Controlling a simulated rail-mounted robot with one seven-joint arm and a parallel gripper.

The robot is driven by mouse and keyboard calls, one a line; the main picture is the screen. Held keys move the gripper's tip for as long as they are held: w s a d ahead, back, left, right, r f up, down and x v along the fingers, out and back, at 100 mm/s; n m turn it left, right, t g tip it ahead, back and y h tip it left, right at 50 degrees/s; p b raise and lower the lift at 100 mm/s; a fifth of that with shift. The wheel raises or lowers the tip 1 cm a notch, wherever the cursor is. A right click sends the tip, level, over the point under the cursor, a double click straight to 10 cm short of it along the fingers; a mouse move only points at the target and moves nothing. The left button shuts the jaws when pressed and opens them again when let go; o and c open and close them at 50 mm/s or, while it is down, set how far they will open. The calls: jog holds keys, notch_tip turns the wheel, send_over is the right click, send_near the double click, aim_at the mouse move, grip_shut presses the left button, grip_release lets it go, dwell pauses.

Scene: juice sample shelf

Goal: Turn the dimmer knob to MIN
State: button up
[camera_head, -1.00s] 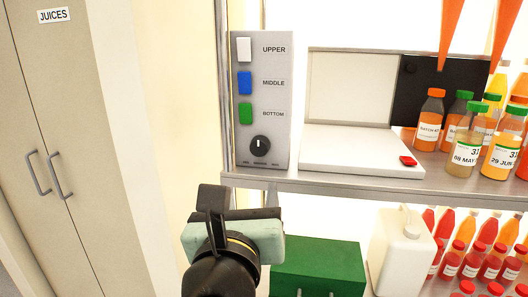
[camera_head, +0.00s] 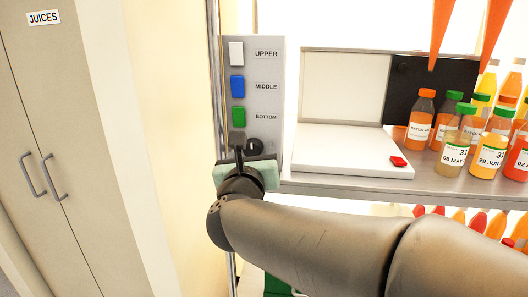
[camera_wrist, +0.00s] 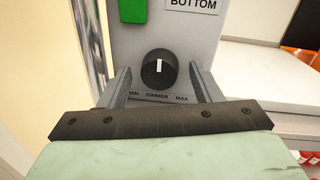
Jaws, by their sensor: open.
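The dimmer knob (camera_wrist: 158,69) is a black dial on the grey control panel (camera_wrist: 200,35). Its white mark points straight up, between MIN on the left and MAX on the right. In the head view the knob (camera_head: 255,147) is partly hidden by my gripper (camera_head: 238,150). In the wrist view my gripper (camera_wrist: 160,88) is open, with one finger on each side of the knob's lower part. The fingers look apart from the knob, and nothing is between them but the view of the knob.
Above the knob are a green BOTTOM switch (camera_head: 238,117), a blue MIDDLE switch (camera_head: 237,86) and a white UPPER switch (camera_head: 236,53). A white device (camera_head: 345,152) with a red button (camera_head: 398,161) stands to the right. Several juice bottles (camera_head: 492,150) stand farther right. A metal post (camera_head: 216,90) is close left.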

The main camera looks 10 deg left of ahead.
jog(key=shift+c, duration=0.4)
jog(key=c, duration=0.9)
